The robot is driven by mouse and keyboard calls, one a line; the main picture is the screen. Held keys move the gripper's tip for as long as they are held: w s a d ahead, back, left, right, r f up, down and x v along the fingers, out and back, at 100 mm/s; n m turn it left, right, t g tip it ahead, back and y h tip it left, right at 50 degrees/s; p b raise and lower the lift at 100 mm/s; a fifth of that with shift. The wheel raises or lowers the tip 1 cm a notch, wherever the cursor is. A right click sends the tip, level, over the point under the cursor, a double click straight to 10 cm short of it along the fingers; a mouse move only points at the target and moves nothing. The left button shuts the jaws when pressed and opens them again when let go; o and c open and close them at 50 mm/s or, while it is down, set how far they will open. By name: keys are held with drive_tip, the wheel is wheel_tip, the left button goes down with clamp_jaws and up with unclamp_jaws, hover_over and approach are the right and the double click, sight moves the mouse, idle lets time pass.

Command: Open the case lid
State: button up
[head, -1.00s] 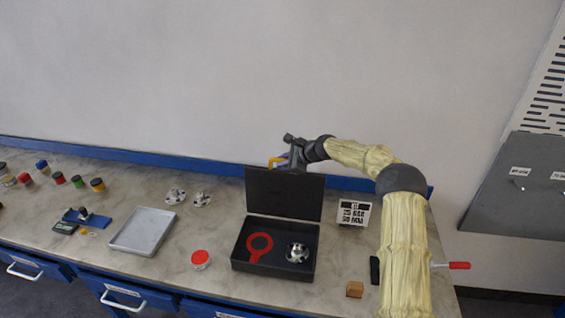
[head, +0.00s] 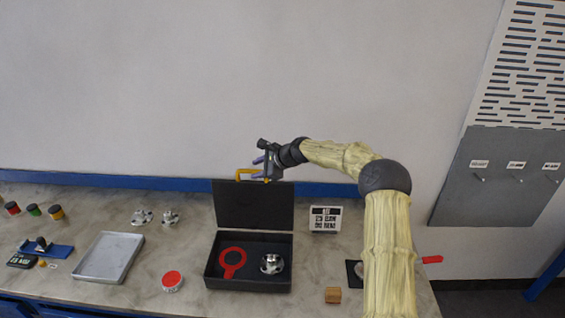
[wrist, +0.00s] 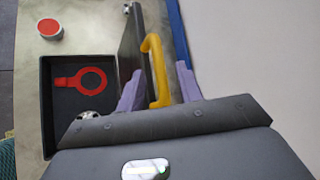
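The dark case (head: 248,284) stands on the bench with its lid (head: 253,205) upright at the back, open. A red ring-shaped piece (head: 232,262) and a silver flanged part (head: 271,264) lie inside. The yellow handle (wrist: 156,72) is at the lid's top edge; it also shows in the head view (head: 246,171). My gripper (wrist: 160,78) is at the lid's top, its two purple fingers apart on either side of the handle. A gap shows between the handle and the right finger. Whether the left finger touches it I cannot tell.
A grey tray (head: 92,272) and a red-topped round container (head: 172,281) stand left of the case. Silver flanged parts (head: 170,216) lie at the back left. The wall is behind.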

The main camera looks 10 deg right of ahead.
drive_tip(key=b+v, duration=0.4)
drive_tip(key=v, duration=0.9)
drive_tip(key=shift+r, duration=0.15)
drive_tip(key=shift+d, duration=0.15)
drive_tip(key=s+a+f+n+g+h, duration=0.2)
drive_tip(key=s+a+f+n+h, duration=0.1)
drive_tip(key=s+a+f+n, duration=0.3)
drive_tip(key=s+d+f+n+h, duration=0.1)
drive_tip(key=s+n, duration=0.3)
drive_tip(key=s, duration=0.6)
drive_tip(key=s+d+f+n+g+h, duration=0.1)
drive_tip(key=s+d+f+n+h, duration=0.1)
drive_tip(key=s, duration=0.8)
drive_tip(key=s+d+f+n+g+h, duration=0.1)
drive_tip(key=s+d+f+n+h, duration=0.1)
drive_tip(key=s+n, duration=0.4)
drive_tip(key=s+d+f, duration=0.1)
drive_tip(key=s, duration=0.4)
drive_tip(key=shift+f, duration=0.35)
drive_tip(key=shift+d, duration=0.1)
drive_tip(key=shift+s, duration=0.25)
